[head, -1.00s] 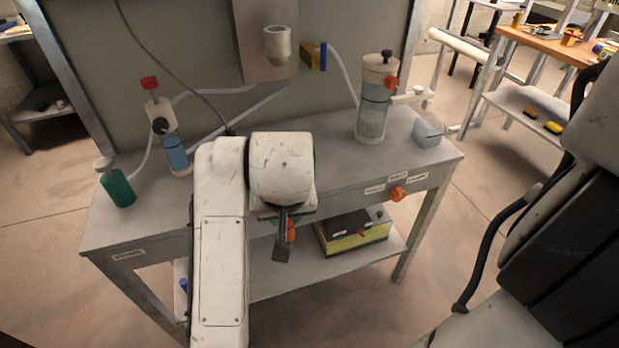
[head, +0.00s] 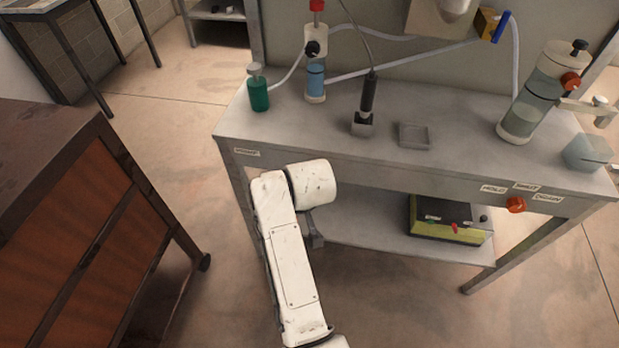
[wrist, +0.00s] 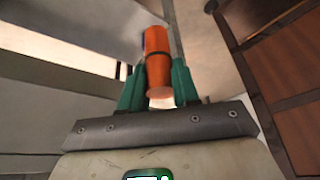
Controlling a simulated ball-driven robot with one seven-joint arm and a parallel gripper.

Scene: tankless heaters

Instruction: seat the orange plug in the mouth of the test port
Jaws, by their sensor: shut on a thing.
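The orange plug (wrist: 157,58), a tapered cylinder with a dark ring around it, shows in the wrist view. My gripper (wrist: 160,88) is shut on it between two green fingers, with the plug's far end sticking out past the fingertips. In the head view my gripper (head: 316,238) is a dark shape beside my white wrist, low in front of the bench's left part; the plug is hidden there. I cannot make out the test port's mouth in either view.
The grey bench (head: 450,130) carries a green bottle (head: 258,92), a blue-filled column (head: 316,80), a black probe (head: 367,100) and a large clear cylinder (head: 530,105). An orange knob (head: 516,204) is on its front. A yellow-black box (head: 448,220) stands on the lower shelf. A brown cabinet (head: 90,220) is at left.

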